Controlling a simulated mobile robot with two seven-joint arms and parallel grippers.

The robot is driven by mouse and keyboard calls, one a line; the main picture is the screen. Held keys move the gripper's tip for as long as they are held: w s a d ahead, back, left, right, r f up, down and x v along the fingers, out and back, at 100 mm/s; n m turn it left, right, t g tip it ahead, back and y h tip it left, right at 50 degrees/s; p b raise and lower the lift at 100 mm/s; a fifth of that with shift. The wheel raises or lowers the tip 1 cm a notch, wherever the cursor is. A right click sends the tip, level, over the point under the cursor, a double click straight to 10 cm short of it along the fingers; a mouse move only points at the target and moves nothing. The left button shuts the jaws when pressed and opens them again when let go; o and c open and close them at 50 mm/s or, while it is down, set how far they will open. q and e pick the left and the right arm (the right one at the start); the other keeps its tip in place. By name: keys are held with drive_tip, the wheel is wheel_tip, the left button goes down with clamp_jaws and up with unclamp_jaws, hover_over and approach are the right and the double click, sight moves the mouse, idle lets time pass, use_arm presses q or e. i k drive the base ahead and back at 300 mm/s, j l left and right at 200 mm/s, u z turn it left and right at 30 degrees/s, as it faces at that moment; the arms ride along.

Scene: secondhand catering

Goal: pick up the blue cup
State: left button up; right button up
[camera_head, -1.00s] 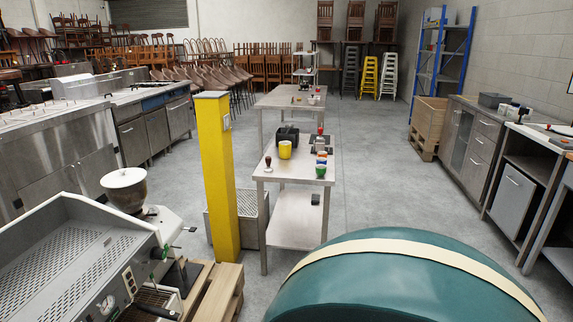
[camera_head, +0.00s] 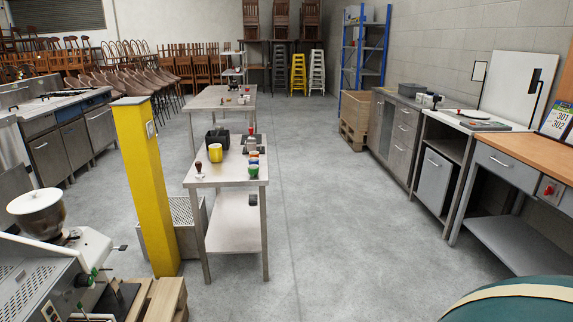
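Several small coloured cups stand in a row near the right edge of the near steel table (camera_head: 225,181). A small blue cup (camera_head: 253,161) appears to be among them, behind a green cup (camera_head: 253,171). It is far off and too small to make out clearly, and the green cup partly hides it. A yellow cup (camera_head: 215,153) stands to the left on the same table. Neither of my grippers is in view.
A yellow post (camera_head: 145,185) stands left of the table. A coffee machine (camera_head: 60,270) and pallet fill the lower left. A rounded teal thing (camera_head: 520,302) is at lower right. Counters (camera_head: 390,130) line the right wall. The grey floor (camera_head: 340,230) between is clear.

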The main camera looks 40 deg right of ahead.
sight(252, 160)
drive_tip(key=z, duration=1)
drive_tip(key=i+j+z, duration=0.3)
drive_tip(key=i, duration=0.5)
drive_tip(key=i+j+z, duration=0.3)
drive_tip(key=i+j, duration=0.2)
drive_tip(key=i, duration=0.3)
drive_tip(key=i+j+z, duration=0.3)
drive_tip(key=i+j, duration=0.4)
